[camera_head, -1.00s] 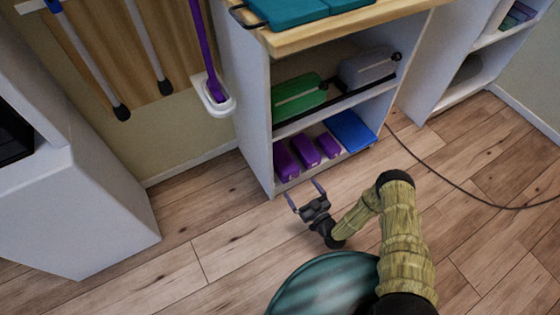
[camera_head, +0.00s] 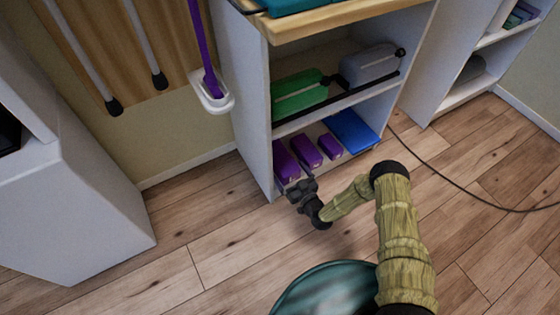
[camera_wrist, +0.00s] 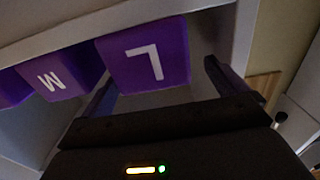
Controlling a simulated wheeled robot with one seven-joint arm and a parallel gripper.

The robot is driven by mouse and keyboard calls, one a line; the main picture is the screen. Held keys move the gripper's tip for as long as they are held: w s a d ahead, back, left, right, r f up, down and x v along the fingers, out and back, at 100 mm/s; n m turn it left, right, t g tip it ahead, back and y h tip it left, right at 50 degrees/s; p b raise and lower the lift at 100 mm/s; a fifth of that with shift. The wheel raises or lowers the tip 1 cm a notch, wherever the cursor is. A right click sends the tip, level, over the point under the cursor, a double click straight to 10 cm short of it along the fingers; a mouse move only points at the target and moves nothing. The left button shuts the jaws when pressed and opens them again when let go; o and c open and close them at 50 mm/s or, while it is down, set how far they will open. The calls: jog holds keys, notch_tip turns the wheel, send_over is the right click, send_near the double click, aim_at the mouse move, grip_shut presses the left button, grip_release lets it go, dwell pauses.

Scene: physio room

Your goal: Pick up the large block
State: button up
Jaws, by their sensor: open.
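The large block (camera_wrist: 172,53) is purple with a white letter L on its end in the wrist view. In the head view the large block (camera_head: 286,162) is the leftmost purple block on the bottom shelf (camera_head: 352,160). My gripper (camera_head: 296,182) is at the front edge of that shelf, right at this block. In the wrist view my gripper (camera_wrist: 160,82) is open, its two fingers pointing toward the left and right sides of the L block. Nothing is held. I cannot tell whether the fingers touch the block.
A purple block marked M (camera_wrist: 58,80) sits beside the L block, close to the left finger. A smaller purple block (camera_head: 330,146) and a blue item (camera_head: 352,131) lie further right. The cabinet's side wall (camera_head: 250,110) stands close on the left. A cable (camera_head: 450,188) crosses the floor.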

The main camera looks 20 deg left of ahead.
aim_at(286, 163)
jog(key=b+x, duration=0.3)
jog(key=x, duration=0.1)
jog(key=shift+w+d+f, duration=0.2)
jog(key=shift+d+f, duration=0.05)
jog(key=shift+w+a+r, duration=0.15)
jog(key=shift+w+a, duration=0.1)
jog(key=shift+a, duration=0.05)
jog(key=shift+c, duration=0.2)
jog(key=c, duration=1.1)
